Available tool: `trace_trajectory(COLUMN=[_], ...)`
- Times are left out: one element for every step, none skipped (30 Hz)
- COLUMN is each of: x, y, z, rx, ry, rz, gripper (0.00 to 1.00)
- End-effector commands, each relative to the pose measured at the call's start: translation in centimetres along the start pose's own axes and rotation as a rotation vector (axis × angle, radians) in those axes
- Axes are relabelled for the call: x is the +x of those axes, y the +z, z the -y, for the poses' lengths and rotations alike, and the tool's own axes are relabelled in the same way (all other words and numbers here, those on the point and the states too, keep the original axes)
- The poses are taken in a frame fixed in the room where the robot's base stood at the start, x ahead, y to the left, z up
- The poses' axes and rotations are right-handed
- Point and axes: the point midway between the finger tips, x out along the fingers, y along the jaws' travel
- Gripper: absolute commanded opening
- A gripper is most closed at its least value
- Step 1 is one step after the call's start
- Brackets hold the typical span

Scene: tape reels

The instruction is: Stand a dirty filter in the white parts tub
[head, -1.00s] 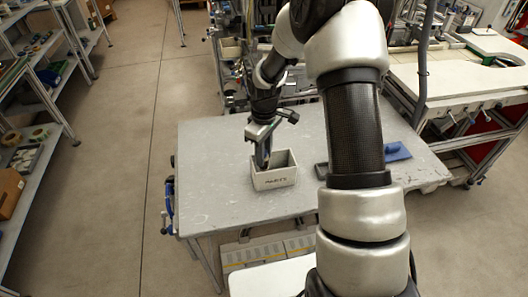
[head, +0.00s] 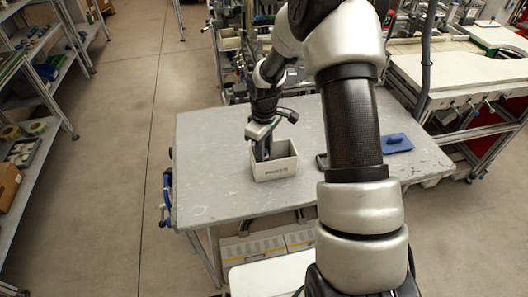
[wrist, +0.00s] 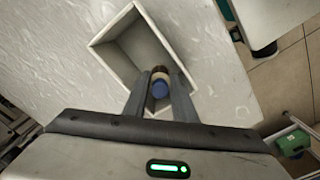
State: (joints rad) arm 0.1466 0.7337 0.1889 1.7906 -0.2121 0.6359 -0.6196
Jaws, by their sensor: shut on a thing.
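The white parts tub (head: 275,171) stands on the grey table, with lettering on its front wall. In the wrist view the tub (wrist: 113,62) is open at the top and its visible floor looks bare. My gripper (head: 263,155) points down at the left part of the tub, its fingertips partly hidden by the tub's wall. In the wrist view my gripper (wrist: 160,92) is shut on a small round filter (wrist: 160,88) with blue, pale and brown parts. The filter is by the tub's near corner; whether it touches the tub's floor I cannot tell.
A blue object (head: 397,143) lies on the table (head: 215,180) to the right of my arm. A dark object (head: 321,161) is partly hidden behind my arm. The table's left part is clear. Shelves (head: 40,130) stand at the far left.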

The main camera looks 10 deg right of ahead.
Motion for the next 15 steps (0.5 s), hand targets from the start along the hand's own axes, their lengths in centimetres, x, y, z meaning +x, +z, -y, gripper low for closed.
trace_trajectory(x=[0.0,0.0,0.0,-0.01,0.0,0.0,0.0,0.0,0.0,0.01,0.0,-0.07,-0.17,-0.34,-0.65], y=[0.0,0.0,0.0,0.0,0.0,0.0,0.0,0.0,0.0,0.01,0.0,0.0,-0.01,-0.01,-0.03], z=[0.0,0.0,0.0,0.0,0.0,0.0,0.01,0.01,0.01,0.01,0.01,0.01,-0.01,-0.02,-0.04], rx=[0.0,0.0,0.0,0.0,0.0,0.0,0.0,0.0,0.0,0.0,0.0,0.0,0.0,0.0,0.001], ry=[0.0,0.0,0.0,0.0,0.0,0.0,0.0,0.0,0.0,0.0,0.0,0.0,0.0,0.0,0.001], rz=[0.0,0.0,0.0,0.0,0.0,0.0,0.0,0.0,0.0,0.0,0.0,0.0,0.0,-0.001,-0.001], gripper=[0.03,0.29,0.36,0.41,0.46,0.46,0.46,0.46,0.46,0.46,0.46,0.46,0.46,0.46,0.46])
